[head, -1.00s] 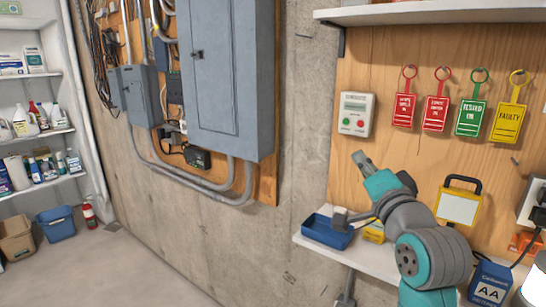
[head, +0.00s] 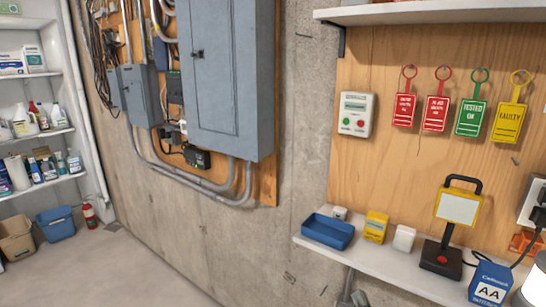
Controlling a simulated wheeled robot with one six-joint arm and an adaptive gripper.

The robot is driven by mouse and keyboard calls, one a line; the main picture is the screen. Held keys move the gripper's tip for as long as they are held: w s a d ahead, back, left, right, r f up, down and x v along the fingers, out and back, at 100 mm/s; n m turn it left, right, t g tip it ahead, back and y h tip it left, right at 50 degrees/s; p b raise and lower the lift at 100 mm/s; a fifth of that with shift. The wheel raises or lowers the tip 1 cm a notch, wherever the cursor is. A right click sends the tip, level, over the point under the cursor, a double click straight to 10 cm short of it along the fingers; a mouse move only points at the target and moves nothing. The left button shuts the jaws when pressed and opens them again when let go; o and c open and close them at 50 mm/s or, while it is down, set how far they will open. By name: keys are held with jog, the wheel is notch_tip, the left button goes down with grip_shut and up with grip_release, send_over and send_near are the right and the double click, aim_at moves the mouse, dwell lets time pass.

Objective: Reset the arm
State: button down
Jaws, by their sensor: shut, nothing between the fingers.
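My arm and my gripper are not in view in the head view. The task names no other object. The lower shelf (head: 385,272) on the right, where my arm showed a second ago, is now unobscured.
The lower shelf holds a blue tray (head: 328,232), a yellow box (head: 376,227), a white block (head: 404,238), a work lamp (head: 441,258) and a blue battery box (head: 490,284). Tags hang above beside a button box (head: 355,115). A grey electrical panel (head: 230,75) is mid-left. Open floor (head: 110,270) lies lower left.

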jog(key=s+f+n+g+h, duration=0.1)
jog(key=s+f+n, duration=0.1)
jog(key=s+f, duration=0.65)
jog(key=s+f+n+g, duration=0.1)
jog(key=s+f, duration=0.5)
jog(key=s, duration=0.5)
jog(key=s+n+g, duration=0.1)
jog(key=s+n, duration=0.3)
jog(key=s, duration=1.8)
jog(key=shift+f+n+g, duration=0.3)
jog(key=shift+f+g, duration=0.1)
jog(key=shift+f, duration=0.05)
